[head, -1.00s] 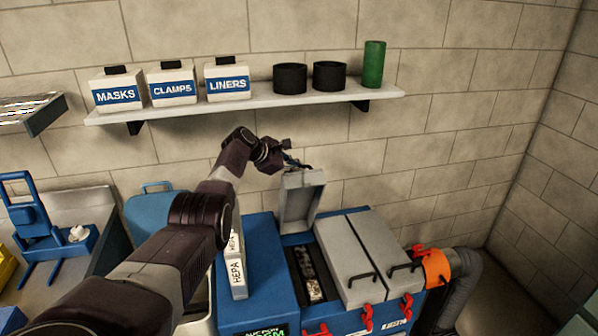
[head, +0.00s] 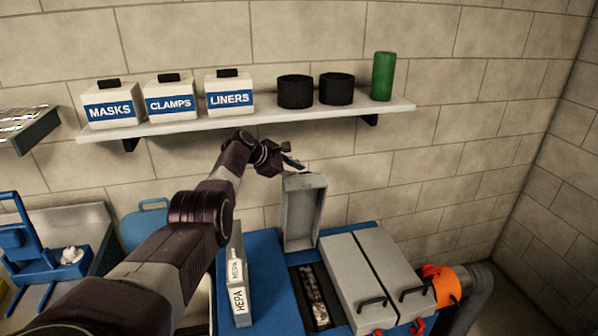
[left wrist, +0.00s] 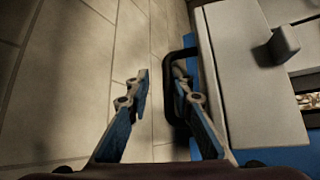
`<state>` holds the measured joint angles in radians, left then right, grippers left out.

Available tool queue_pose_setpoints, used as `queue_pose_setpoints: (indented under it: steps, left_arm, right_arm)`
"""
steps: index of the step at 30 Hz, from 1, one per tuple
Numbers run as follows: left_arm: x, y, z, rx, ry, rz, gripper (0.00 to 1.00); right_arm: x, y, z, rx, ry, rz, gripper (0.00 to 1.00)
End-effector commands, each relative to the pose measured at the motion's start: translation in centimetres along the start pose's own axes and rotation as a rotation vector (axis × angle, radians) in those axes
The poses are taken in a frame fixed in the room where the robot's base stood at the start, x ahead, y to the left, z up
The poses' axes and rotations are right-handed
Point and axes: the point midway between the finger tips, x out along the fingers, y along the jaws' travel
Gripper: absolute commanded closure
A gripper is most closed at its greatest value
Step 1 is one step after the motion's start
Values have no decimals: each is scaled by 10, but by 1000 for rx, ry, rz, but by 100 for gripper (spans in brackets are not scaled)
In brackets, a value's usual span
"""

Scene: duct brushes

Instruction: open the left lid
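The left lid (head: 305,212) is a grey shallow cover. It stands raised and nearly upright at the back of the blue unit, its hollow side facing me, over an uncovered slot (head: 314,296). My left gripper (head: 290,162) is at the lid's top edge. In the left wrist view its two fingers (left wrist: 161,75) are apart. The lid's black handle (left wrist: 168,95) shows close beside the right finger; I cannot tell whether they touch. The lid itself (left wrist: 240,95) fills the right of that view. My right gripper is not in view.
Two closed grey lids (head: 352,283) with black handles lie to the right. A white HEPA box (head: 238,290) stands left of the slot. Above, a shelf (head: 200,126) holds labelled boxes, black rings and a green cylinder (head: 383,77). An orange collar and grey hose (head: 474,293) are at right.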

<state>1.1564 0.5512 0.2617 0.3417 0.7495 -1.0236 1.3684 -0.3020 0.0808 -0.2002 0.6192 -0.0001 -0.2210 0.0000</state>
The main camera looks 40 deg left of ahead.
Motion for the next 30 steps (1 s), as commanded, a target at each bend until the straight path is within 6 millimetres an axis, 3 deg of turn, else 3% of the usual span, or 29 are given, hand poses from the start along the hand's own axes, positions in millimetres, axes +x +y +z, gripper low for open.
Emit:
queue_pose_setpoints:
  steps: [1, 21, 30]
  left_arm:
    - [-2, 14, -4, 4, 7, 50, 78]
    - [2, 5, -12, 2, 24, 32, 75]
    - [-11, 7, -12, 2, 22, 39, 75]
  right_arm:
    - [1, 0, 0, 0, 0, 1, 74]
    - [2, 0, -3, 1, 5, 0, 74]
    - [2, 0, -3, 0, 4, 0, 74]
